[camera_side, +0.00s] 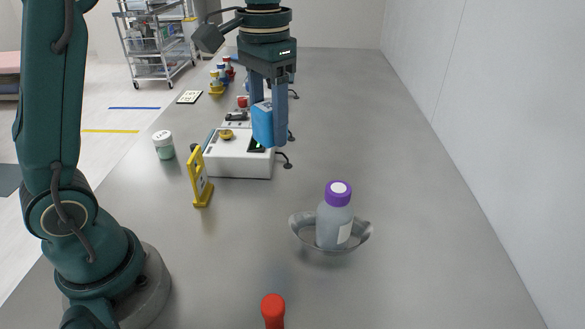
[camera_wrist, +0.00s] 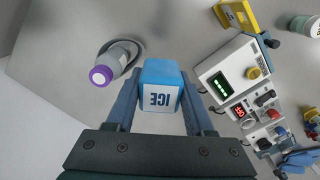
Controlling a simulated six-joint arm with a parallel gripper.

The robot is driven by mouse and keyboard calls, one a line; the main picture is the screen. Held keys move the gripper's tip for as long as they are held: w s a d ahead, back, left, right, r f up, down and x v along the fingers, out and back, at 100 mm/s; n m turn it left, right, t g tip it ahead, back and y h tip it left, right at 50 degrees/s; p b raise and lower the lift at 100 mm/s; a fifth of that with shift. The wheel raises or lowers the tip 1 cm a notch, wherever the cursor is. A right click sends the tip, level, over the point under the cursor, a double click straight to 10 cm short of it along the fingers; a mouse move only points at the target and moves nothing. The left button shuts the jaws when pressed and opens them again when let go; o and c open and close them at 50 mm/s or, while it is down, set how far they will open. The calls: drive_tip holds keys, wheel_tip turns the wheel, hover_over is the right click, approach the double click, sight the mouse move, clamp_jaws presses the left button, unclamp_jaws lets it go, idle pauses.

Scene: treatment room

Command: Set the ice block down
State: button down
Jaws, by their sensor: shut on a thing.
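The blue ice block (camera_side: 263,124) is held between the fingers of my gripper (camera_side: 270,118), up off the counter. In the side view it hangs in front of the white device. In the wrist view the block (camera_wrist: 160,92), marked "ICE", sits between the two fingertips of my gripper (camera_wrist: 160,100). The counter (camera_side: 400,240) below it is grey and mostly bare. How high the block is above the counter is hard to tell.
A purple-capped bottle (camera_side: 335,222) stands in a grey dish (camera_side: 300,228). The white device (camera_side: 238,158) with dials, a yellow stand (camera_side: 200,178), a green-white jar (camera_side: 163,145) and a red-topped object (camera_side: 273,308) are around. The counter's right side is clear, beside a wall.

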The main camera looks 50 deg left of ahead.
drive_tip(key=s+a+n, duration=0.1)
drive_tip(key=s+a, duration=0.1)
drive_tip(key=a, duration=0.1)
drive_tip(key=n, duration=0.8)
hover_over(271, 193)
wheel_tip(271, 193, down, 13)
drive_tip(key=shift+s+r, duration=0.1)
drive_tip(key=shift+f, duration=2.3)
drive_tip(key=shift+f, duration=0.15)
drive_tip(key=shift+c, duration=1.4)
unclamp_jaws()
